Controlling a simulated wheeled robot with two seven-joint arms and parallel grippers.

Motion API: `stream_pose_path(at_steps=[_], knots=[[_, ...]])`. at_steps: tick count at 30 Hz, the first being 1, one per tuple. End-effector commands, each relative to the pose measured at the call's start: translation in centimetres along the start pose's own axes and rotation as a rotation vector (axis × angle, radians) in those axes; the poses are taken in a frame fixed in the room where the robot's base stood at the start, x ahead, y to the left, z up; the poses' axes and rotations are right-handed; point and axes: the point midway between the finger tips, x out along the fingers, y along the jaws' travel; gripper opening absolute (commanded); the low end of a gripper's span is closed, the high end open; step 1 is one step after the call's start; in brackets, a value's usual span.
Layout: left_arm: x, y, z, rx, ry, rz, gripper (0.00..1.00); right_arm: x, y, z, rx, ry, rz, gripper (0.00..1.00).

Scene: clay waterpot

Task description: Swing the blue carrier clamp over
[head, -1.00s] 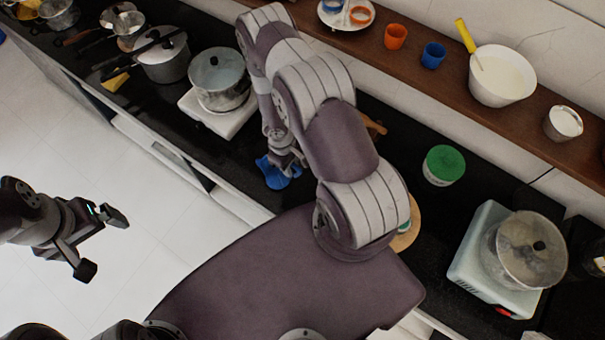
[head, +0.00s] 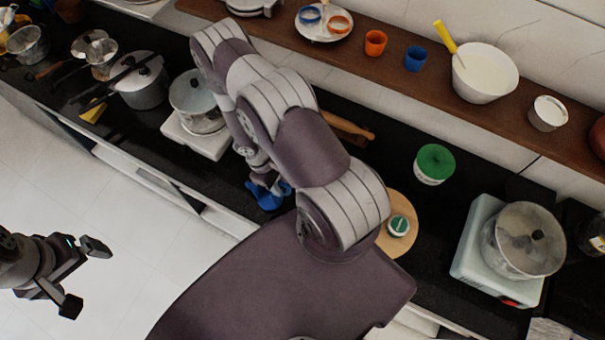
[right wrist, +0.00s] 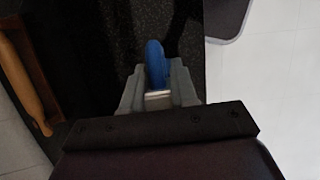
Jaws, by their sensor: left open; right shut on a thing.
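The blue carrier clamp (head: 268,196) is at the front edge of the dark counter in the head view, partly hidden behind my right gripper (head: 268,178). In the right wrist view, the blue clamp (right wrist: 155,64) stands between the fingers of my right gripper (right wrist: 157,90), which are shut on it. A pale strip shows below the blue part. Whether the clamp touches the counter cannot be told. My left gripper (head: 84,277) is open and empty over the white floor at the left.
A pot (head: 197,102) stands on a white cooker to the left of my right arm. A wooden rolling pin (head: 347,127), a green-lidded jar (head: 434,163) and a round wooden board (head: 408,238) are on the right. Another pot (head: 522,242) stands on a pale cooker.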

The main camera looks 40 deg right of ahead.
Motion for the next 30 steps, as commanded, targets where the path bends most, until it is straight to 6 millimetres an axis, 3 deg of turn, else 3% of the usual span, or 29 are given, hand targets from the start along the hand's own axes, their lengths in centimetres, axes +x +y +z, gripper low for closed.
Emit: stream_pose_path(at_steps=[13,21,30], knots=[[0.3,0.0,0.0,0.0,0.0,0.0,0.98,-0.3,-0.1,-0.6,-0.001,-0.086,-0.005,0.17],[2.4,0.0,0.3,0.0,0.0,0.0,0.98,-0.3,-0.1,-1.6,-0.001,-0.194,-0.003,0.17],[2.3,0.0,0.3,0.0,0.0,0.0,0.98,-0.7,-0.1,-1.6,-0.001,-0.212,-0.005,0.17]])
